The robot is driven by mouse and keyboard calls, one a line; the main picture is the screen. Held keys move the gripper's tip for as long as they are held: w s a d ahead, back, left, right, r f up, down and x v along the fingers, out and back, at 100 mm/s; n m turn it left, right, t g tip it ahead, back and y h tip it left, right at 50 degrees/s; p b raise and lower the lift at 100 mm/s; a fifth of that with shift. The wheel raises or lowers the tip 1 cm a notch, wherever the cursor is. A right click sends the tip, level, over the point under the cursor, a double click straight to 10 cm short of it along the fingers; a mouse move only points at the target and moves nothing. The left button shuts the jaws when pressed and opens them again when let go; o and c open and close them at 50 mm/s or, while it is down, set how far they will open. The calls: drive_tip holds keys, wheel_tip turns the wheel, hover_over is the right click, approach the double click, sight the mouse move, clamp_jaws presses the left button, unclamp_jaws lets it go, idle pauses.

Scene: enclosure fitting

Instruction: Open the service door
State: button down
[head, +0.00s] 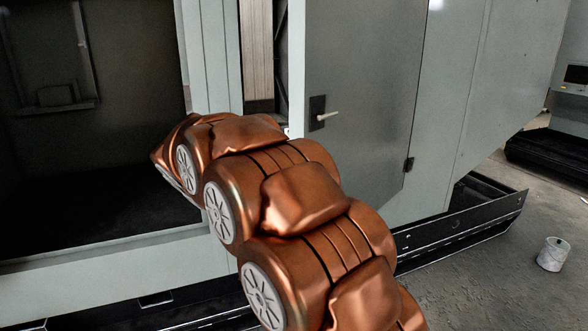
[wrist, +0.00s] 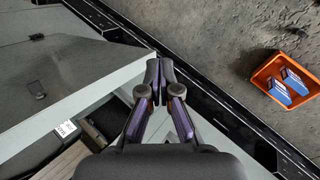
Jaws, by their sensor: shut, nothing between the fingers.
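The service door (head: 365,90) is a grey panel with a pale lever handle (head: 327,116) on a dark plate near its left edge. A dark hinge (head: 408,164) shows on its right side. The door stands ajar, with a gap between its left edge and the frame post (head: 208,60). In the wrist view, my gripper (wrist: 158,78) is shut and empty, its fingertips close to the pale edge of a grey panel (wrist: 60,85) that looks like the door. I cannot tell whether they touch. In the head view my arm hides the gripper and the door's lower left corner.
A dark open bay (head: 90,170) lies left of the post. A ribbed panel (head: 257,50) shows inside the gap. A black base rail (head: 460,230) runs along the floor. A white bucket (head: 552,254) stands at right. An orange crate (wrist: 287,82) holds blue boxes.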

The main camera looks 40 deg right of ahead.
drive_tip(key=w+d+r+m+h, duration=0.1)
drive_tip(key=w+d+h, duration=0.2)
drive_tip(key=w, duration=0.6)
drive_tip(key=w+d+r+h+b, duration=0.1)
drive_tip(key=w+d+h, duration=0.3)
drive_tip(key=w+d, duration=0.4)
drive_tip(key=w+d+m+g+h+b, duration=0.1)
drive_tip(key=w+d+h, duration=0.3)
drive_tip(key=w, duration=0.7)
drive_tip(key=shift+d+r+m, duration=0.3)
drive_tip(key=shift+d+r, duration=0.1)
drive_tip(key=shift+d, duration=0.3)
drive_tip(key=s+d+p, duration=0.1)
drive_tip(key=d+p, duration=0.1)
drive_tip(key=d, duration=0.8)
drive_tip(key=shift+s, duration=0.2)
drive_tip(key=shift+s, duration=0.1)
drive_tip(key=shift+s+d+p, duration=0.15)
drive_tip(key=shift+s, duration=0.75)
drive_tip(key=shift+s+d+p, duration=0.1)
drive_tip(key=shift+s+p, duration=0.05)
drive_tip(key=shift+s, duration=0.7)
